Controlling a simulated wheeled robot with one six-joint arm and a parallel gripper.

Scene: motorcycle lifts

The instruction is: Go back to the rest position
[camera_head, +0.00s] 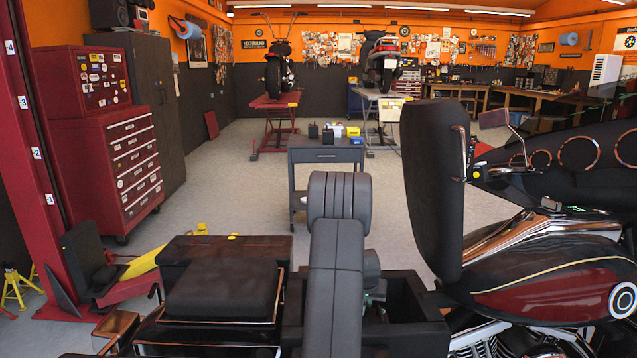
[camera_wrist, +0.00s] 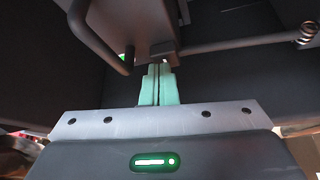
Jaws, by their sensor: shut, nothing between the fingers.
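My gripper (camera_wrist: 158,75) shows in the wrist view as two pale green fingers, closed together and empty. Its tips are close to a dark block (camera_wrist: 135,20) with a bent rod on its left and a coiled spring on its right. Whether they touch I cannot tell. In the head view my grey arm reaches down the middle over the motorcycle (camera_head: 575,280), and it mostly hides the gripper. The gripper end is low, at an open black compartment (camera_head: 422,312) beside the raised black seat (camera_head: 435,185).
A black rear seat (camera_head: 225,293) lies left of my arm. A dark cart (camera_head: 325,156) with small items stands beyond. A red tool cabinet (camera_head: 125,165) and a red post (camera_head: 45,150) are at left. Two motorcycles stand on lifts behind. Grey floor (camera_head: 230,185) is open between.

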